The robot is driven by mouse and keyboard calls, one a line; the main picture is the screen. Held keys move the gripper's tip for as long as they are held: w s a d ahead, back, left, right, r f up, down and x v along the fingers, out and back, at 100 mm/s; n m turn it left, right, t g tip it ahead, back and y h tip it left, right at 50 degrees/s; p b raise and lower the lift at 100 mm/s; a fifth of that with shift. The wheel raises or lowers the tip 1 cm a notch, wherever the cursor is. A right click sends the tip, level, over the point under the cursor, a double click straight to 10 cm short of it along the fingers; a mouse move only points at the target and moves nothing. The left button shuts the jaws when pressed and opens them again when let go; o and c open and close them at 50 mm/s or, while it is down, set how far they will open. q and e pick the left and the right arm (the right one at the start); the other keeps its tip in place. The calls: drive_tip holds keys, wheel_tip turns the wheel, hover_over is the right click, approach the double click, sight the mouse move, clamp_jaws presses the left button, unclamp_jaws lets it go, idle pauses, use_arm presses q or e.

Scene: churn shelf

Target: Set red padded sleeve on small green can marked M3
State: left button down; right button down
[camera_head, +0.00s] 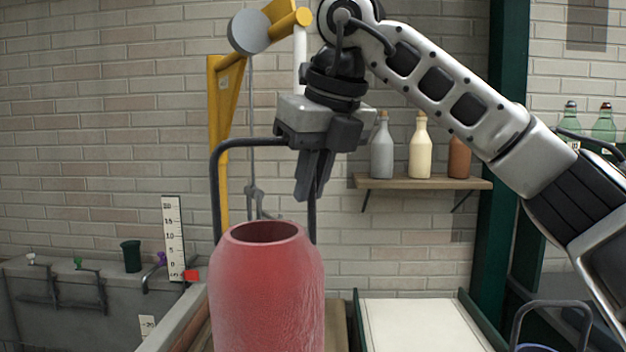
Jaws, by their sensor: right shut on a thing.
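The red padded sleeve (266,295) stands upright at the bottom centre, with a round opening at its top; its lower end is cut off by the picture edge. A dark arched handle (216,195) rises above it. My right gripper (312,190) points down above and slightly right of the sleeve's opening. Its fingers are close together at the handle's upper right corner, shut on the handle. A small dark green can-like vessel (131,256) stands at the left; no M3 marking shows on it. My left gripper is not in view.
A wooden shelf (430,184) with bottles hangs behind my right arm. A yellow post (218,150) stands behind the handle. A white scale (174,240) and grey tank (70,300) are at the left. A pale flat surface (420,325) at lower right is clear.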

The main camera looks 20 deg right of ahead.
sight(315, 253)
idle(0.4)
